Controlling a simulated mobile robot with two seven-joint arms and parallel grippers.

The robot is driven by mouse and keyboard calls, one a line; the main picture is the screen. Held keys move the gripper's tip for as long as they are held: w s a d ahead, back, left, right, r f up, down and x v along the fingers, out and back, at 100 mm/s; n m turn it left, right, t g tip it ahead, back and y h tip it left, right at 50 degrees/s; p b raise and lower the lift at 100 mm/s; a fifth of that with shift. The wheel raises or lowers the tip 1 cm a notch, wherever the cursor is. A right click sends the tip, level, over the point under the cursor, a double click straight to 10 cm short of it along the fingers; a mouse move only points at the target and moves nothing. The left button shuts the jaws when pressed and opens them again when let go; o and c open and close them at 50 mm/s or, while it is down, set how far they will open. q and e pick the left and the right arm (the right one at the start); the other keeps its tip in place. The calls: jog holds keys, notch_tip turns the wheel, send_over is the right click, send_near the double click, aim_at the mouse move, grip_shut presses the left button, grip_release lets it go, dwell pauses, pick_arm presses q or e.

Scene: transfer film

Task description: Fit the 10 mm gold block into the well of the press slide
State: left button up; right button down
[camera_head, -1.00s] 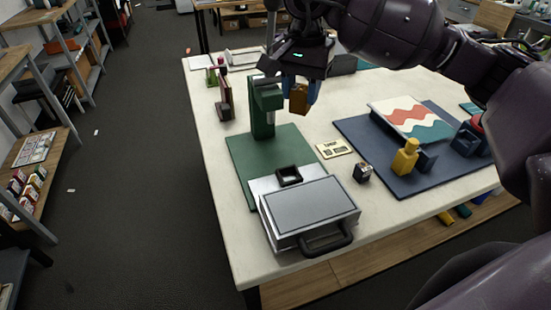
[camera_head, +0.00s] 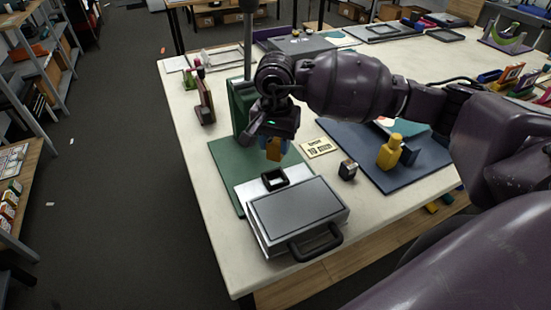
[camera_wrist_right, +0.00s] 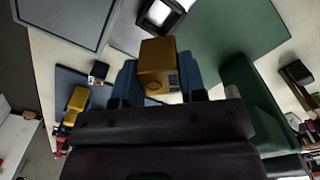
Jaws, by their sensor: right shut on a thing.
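My right gripper (camera_head: 273,149) is shut on the gold block (camera_head: 274,150) and holds it in the air. The block also shows between the blue fingers in the right wrist view (camera_wrist_right: 158,68). The press slide's well is a black square frame (camera_head: 274,179) on a silver plate; it also shows in the wrist view (camera_wrist_right: 161,16). The block is apart from the well, a little behind it in the head view. The green press (camera_head: 240,108) stands behind my gripper, partly hidden by it. My left gripper is not in view.
A silver case with a black handle (camera_head: 298,212) lies in front of the well. A card reading "10 mm" (camera_head: 319,147), a small dark block (camera_head: 347,170) and a yellow bottle-shaped piece (camera_head: 389,152) on a blue mat (camera_head: 405,178) are to the right.

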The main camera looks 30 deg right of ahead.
aim_at(275, 161)
jog(key=shift+f, duration=3.25)
jog(key=shift+f+b, duration=0.3)
jog(key=shift+b, duration=0.2)
jog(key=c, duration=0.7)
grip_release()
